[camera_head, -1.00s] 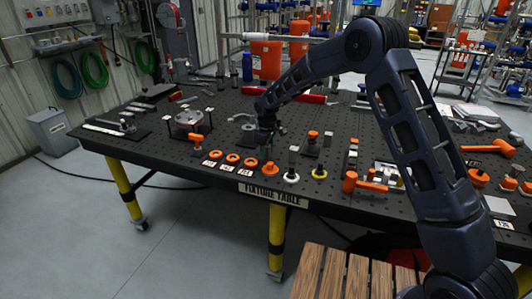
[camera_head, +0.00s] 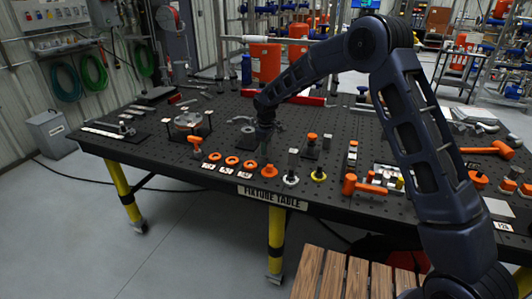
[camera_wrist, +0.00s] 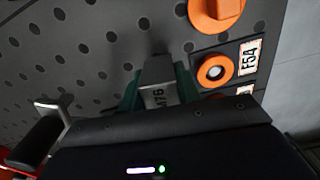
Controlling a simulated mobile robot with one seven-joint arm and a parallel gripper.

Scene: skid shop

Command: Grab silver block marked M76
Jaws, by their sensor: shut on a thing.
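In the head view my gripper (camera_head: 265,142) is low over the fixture table (camera_head: 150,148), behind the row of orange rings. The block cannot be made out in the head view. Whether it still touches the tabletop is unclear.
Orange rings (camera_head: 232,161) with labels lie in front of my gripper. An orange flanged piece (camera_head: 270,171), a white-based post (camera_head: 291,180) and a yellow-based post (camera_head: 319,174) stand to the right. A round fixture (camera_head: 188,120) stands left. An orange hammer (camera_head: 350,184) lies further right.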

